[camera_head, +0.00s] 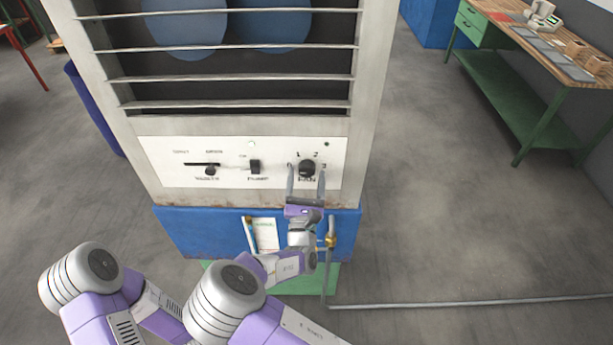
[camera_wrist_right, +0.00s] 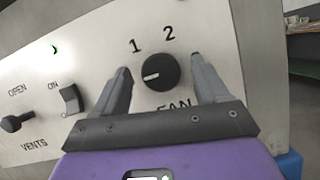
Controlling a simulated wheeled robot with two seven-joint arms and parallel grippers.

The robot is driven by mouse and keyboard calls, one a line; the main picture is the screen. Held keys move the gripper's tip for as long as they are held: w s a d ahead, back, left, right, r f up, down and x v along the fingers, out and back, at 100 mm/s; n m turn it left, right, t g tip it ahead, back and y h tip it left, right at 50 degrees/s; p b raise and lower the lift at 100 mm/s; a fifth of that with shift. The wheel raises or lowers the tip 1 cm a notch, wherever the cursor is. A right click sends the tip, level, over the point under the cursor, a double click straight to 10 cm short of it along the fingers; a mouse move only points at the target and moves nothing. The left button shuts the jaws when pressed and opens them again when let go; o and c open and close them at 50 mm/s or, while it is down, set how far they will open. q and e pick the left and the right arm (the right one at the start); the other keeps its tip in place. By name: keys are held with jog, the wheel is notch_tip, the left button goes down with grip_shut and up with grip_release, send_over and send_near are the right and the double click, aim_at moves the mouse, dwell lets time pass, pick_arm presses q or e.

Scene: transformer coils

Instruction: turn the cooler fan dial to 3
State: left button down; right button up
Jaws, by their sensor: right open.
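The fan dial (camera_head: 307,168) is a round black knob on the cooler's white control panel, with FAN printed below it. In the right wrist view, the dial (camera_wrist_right: 161,72) has a white mark on its left side, pointing left, below the 1. The 1 and 2 are readable there; the 3 side is hidden by a finger. My right gripper (camera_head: 306,172) is open, with one finger on each side of the dial. It also shows in the right wrist view (camera_wrist_right: 161,66). I cannot tell whether the fingers touch the dial. My left gripper is not in view.
The pump switch (camera_head: 255,166) and the vents slider (camera_head: 210,170) are left of the dial. The cooler's grille (camera_head: 230,78) is above. A blue base (camera_head: 185,232) is below. A workbench (camera_head: 520,85) stands at the upper right, with clear floor between.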

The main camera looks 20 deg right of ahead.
jog(key=shift+w+d+r, duration=0.2)
jog(key=shift+w, duration=0.2)
jog(key=c, duration=1.1)
jog(key=shift+o, duration=0.2)
